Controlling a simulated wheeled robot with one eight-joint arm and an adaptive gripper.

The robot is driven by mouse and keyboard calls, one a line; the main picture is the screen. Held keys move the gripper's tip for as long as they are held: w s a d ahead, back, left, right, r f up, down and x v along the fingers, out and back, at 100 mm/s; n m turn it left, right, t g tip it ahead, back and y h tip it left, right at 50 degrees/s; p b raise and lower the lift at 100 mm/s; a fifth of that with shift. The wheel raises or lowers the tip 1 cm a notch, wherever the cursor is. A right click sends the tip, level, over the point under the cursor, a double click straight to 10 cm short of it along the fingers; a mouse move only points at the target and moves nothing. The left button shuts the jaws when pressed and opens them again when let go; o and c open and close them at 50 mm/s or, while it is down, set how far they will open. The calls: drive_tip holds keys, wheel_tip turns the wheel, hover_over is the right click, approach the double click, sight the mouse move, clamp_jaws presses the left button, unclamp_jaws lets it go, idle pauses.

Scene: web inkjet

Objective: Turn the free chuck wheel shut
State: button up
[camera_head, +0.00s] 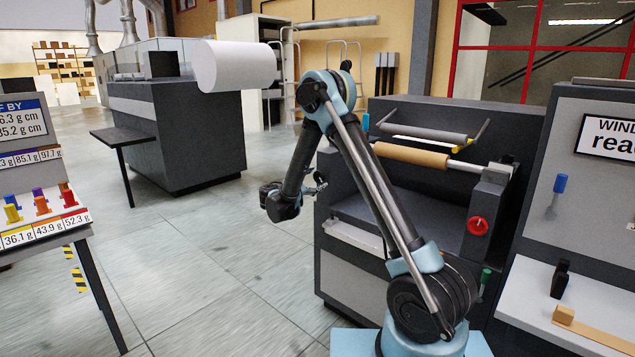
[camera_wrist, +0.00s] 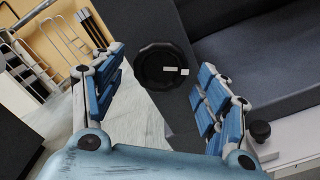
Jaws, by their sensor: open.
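A dark, many-sided wheel (camera_wrist: 162,66) with two small white marks shows in the wrist view, in front of the grey machine's edge. I take it for the chuck wheel. My gripper (camera_wrist: 163,62) is open, with one blue-padded finger to the left of the wheel and one to the right. Gaps show between the wheel and both fingers, and nothing is held. In the head view my gripper (camera_head: 314,184) is at the machine's left side, small and partly hidden, and I cannot make out the dark wheel there.
The grey machine (camera_head: 345,275) carries a brown core roll (camera_head: 410,155) and a red round knob (camera_head: 478,226). A black knob (camera_wrist: 260,131) is near the right finger. A sample table stands at left, a dark cabinet with a white roll (camera_head: 235,66) behind. The floor between is clear.

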drive_tip(key=shift+x, duration=0.95)
drive_tip(key=c, duration=1.1)
drive_tip(key=shift+m, duration=0.4)
drive_tip(key=o, duration=1.1)
drive_tip(key=v, duration=1.2)
